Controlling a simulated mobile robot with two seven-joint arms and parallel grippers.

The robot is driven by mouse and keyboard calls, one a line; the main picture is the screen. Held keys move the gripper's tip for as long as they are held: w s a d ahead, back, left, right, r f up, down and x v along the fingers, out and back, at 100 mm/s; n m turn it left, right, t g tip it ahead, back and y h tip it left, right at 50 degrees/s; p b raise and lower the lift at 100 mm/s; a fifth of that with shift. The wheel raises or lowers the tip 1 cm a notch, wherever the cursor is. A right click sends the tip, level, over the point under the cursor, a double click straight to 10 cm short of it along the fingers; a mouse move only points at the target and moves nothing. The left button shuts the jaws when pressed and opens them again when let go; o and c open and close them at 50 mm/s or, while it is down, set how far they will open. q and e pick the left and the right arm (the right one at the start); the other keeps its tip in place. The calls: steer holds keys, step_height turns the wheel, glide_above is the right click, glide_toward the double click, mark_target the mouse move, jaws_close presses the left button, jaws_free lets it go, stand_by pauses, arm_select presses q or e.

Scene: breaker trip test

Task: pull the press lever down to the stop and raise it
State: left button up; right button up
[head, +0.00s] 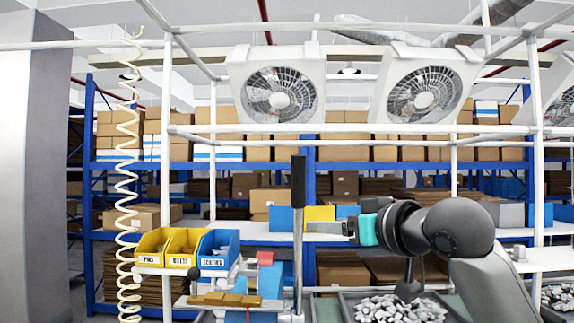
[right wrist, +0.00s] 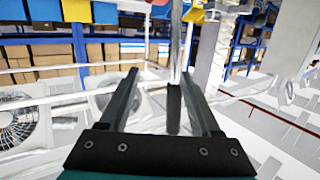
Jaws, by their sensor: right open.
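The press lever (head: 298,190) stands upright in the head view, with a black grip on top and a thin metal rod below. The press (head: 265,280), with red and blue parts, is at its foot, partly cut off by the lower edge. My left gripper is out of view.
Yellow bins (head: 183,247) and a blue bin (head: 217,250) stand left of the press. Brass-coloured blocks (head: 225,299) lie in front. A tray of pale parts (head: 350,308) is at lower right. White frame posts (head: 538,180) and a coiled hose (head: 126,180) flank the station.

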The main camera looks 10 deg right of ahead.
steer(key=s+a+r+n+t, duration=0.1)
steer(key=s+r+n, duration=0.1)
steer(key=s+r, duration=0.6)
steer(key=w+a+r+p, duration=0.1)
steer(key=w+a+p, duration=0.1)
steer(key=w, duration=0.6)
steer(key=w+a+y+p, duration=0.1)
steer(key=w+a+p, duration=0.1)
steer(key=w, duration=0.6)
steer(key=shift+a+r+p, duration=0.35)
steer(key=shift+a+p, duration=0.05)
steer(key=shift+p, duration=0.25)
jaws_close()
